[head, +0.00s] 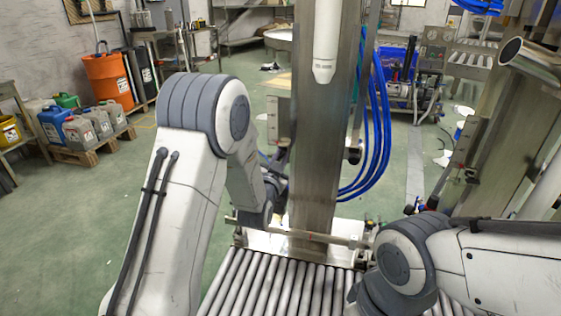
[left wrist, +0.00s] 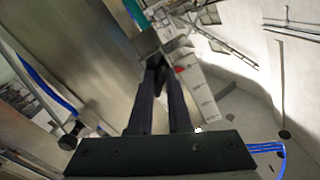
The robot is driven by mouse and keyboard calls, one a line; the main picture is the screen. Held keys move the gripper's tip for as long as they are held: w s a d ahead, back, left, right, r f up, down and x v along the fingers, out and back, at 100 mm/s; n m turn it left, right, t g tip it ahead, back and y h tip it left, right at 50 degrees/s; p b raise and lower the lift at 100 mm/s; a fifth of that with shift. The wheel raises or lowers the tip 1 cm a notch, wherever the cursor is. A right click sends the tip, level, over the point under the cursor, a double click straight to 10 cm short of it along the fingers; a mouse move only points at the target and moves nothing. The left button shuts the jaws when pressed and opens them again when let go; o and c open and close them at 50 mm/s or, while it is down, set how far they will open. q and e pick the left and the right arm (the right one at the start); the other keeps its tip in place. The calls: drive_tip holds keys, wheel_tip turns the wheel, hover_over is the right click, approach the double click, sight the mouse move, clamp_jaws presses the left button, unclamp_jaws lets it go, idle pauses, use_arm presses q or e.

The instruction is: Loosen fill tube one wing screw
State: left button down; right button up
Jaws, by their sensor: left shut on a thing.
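The fill tube (head: 326,40), white with a pointed lower end, hangs in front of the tall steel column (head: 315,150) in the head view. My left arm reaches to the left side of the column. My left gripper (head: 279,190) is small and partly hidden there. In the left wrist view, the dark fingers of my left gripper (left wrist: 165,65) come together at a small metal block (left wrist: 150,43) beside a broad steel face. They are shut on the wing screw, which is mostly hidden between the tips. My right arm is folded at the lower right, with its gripper out of sight.
A roller conveyor (head: 275,280) runs below the column, with a metal rail (head: 310,236) across it. Blue hoses (head: 378,130) hang close to the column's right side. A second steel post (head: 490,150) stands at the right. Green floor lies open at the left.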

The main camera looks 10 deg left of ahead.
use_arm(q)
drive_tip(key=shift+w+r, duration=0.1)
drive_tip(key=shift+r, duration=0.05)
drive_tip(key=n+b, duration=0.1)
drive_tip(key=n, duration=0.2)
drive_tip(key=shift+n+b, duration=0.3)
drive_tip(key=shift+n, duration=0.6)
drive_tip(key=shift+n+b, duration=0.5)
drive_tip(key=shift+n, duration=0.2)
drive_tip(key=shift+n+b, duration=0.4)
drive_tip(key=shift+n, duration=1.1)
